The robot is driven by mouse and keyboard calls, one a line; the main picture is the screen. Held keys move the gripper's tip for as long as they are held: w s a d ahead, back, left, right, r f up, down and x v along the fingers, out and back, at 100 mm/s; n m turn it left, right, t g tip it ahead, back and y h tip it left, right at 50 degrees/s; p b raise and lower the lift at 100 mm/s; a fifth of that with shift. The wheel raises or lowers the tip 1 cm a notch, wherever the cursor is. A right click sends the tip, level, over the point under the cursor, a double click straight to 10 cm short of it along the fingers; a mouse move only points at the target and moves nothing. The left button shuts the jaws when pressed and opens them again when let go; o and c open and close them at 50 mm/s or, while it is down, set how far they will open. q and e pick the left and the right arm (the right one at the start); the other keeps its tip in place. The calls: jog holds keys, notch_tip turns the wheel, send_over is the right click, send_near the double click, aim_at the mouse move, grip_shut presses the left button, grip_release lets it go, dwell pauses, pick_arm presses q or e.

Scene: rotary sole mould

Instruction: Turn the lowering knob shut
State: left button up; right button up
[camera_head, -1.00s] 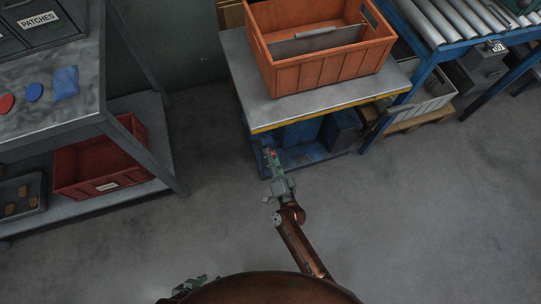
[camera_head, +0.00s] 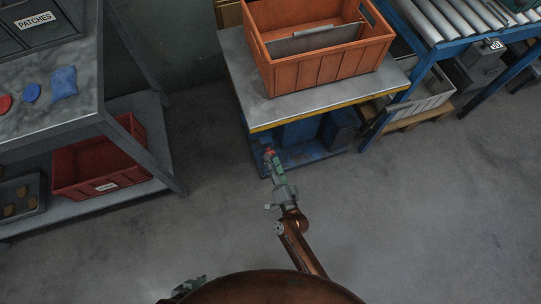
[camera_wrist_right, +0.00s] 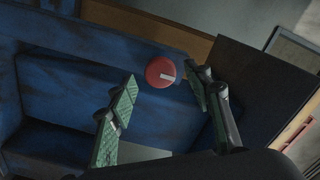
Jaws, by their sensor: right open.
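The red round knob (camera_wrist_right: 161,72) with a pale pointer mark sits on a blue housing (camera_wrist_right: 100,85) in the right wrist view. In the head view the knob (camera_head: 269,152) is a small red spot at the left front of the bench's blue lower part. My right gripper (camera_wrist_right: 168,82) is open, with green-padded fingers on either side of the knob's near edge; no contact is visible. In the head view the right gripper (camera_head: 274,160) points at the knob. My left gripper (camera_head: 188,288) is partly hidden at the bottom edge, and its jaws cannot be made out.
An orange crate (camera_head: 325,68) stands on the grey-topped bench (camera_head: 290,107) above the knob. A roller conveyor (camera_head: 440,25) is at the right. A shelf unit (camera_head: 70,115) with a red bin (camera_head: 100,170) is at the left. The floor between is clear.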

jog(key=v, duration=0.8)
jog(key=shift+s, duration=0.35)
